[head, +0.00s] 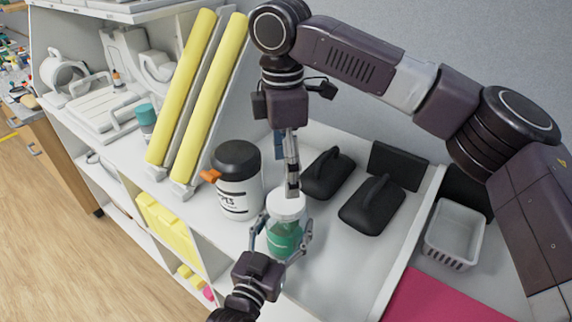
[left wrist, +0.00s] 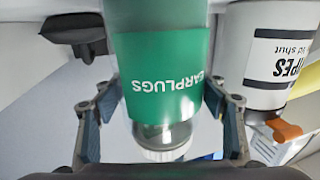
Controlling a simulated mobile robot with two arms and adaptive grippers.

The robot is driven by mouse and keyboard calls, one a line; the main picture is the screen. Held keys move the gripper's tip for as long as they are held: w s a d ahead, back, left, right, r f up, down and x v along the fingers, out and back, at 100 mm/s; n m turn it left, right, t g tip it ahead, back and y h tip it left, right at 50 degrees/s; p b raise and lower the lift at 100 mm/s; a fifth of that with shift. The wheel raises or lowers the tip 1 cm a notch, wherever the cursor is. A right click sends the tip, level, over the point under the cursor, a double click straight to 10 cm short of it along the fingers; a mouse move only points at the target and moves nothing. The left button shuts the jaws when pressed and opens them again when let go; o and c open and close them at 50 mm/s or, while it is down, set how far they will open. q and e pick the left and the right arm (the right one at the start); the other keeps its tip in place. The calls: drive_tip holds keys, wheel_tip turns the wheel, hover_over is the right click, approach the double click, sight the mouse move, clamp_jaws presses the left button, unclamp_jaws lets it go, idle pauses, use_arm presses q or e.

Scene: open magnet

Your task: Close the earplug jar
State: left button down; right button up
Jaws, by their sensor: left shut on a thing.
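The earplug jar (head: 284,240) is a clear jar with a green label and stands upright on the white shelf. Its green label reads EARPLUGS upside down in the left wrist view (left wrist: 165,72). A white lid (head: 286,206) sits at the jar's mouth; I cannot tell whether it is seated or fastened. My left gripper (head: 283,250) has its fingers on both sides of the jar and is shut on it. My right gripper (head: 292,190) points down from above, fingertips at the lid. Its fingers show edge-on, so their opening and any contact are unclear.
A white wipes tub (head: 238,190) with a black lid and an orange tab stands close left of the jar. Black padded items (head: 371,206) lie to the right. Yellow pads (head: 196,95) lean behind left. A white basket (head: 454,234) is at far right.

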sight(286, 225)
drive_tip(key=n, duration=0.5)
drive_tip(key=shift+r, duration=0.15)
drive_tip(key=n, duration=0.3)
drive_tip(key=shift+r, duration=0.1)
drive_tip(key=shift+f, duration=4.05)
drive_tip(key=shift+c, duration=0.3)
